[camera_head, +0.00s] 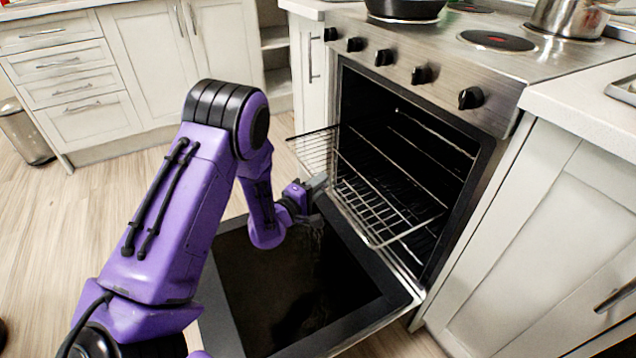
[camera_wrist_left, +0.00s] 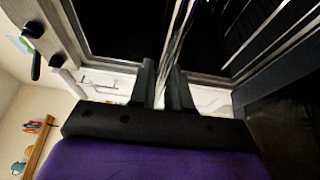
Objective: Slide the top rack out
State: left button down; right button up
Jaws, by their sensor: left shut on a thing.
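The top rack (camera_head: 366,200) is a wire grid that sticks partly out of the open oven (camera_head: 410,150), above the lowered oven door (camera_head: 290,290). My left gripper (camera_head: 318,186) is at the rack's front edge. In the left wrist view, its two dark fingers (camera_wrist_left: 164,95) are shut on the rack's thin metal wires (camera_wrist_left: 178,50). The gripper and forearm hide part of the rack's front edge in the head view. My right gripper is not in view.
A stove top with a pan (camera_head: 405,10) and a pot (camera_head: 568,17) is above the oven, with several black knobs (camera_head: 421,75) along its front. White cabinets (camera_head: 545,250) stand to the right. Wooden floor (camera_head: 75,215) is free at the left.

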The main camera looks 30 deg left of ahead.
pick_arm(q)
jog(key=c, duration=1.2)
grip_release()
jog(key=shift+o, duration=0.2)
jog(key=shift+s, duration=0.1)
jog(key=s+a, duration=0.1)
jog(key=s, duration=0.9)
jog(key=shift+s+p, duration=0.15)
jog(key=shift+p, duration=0.3)
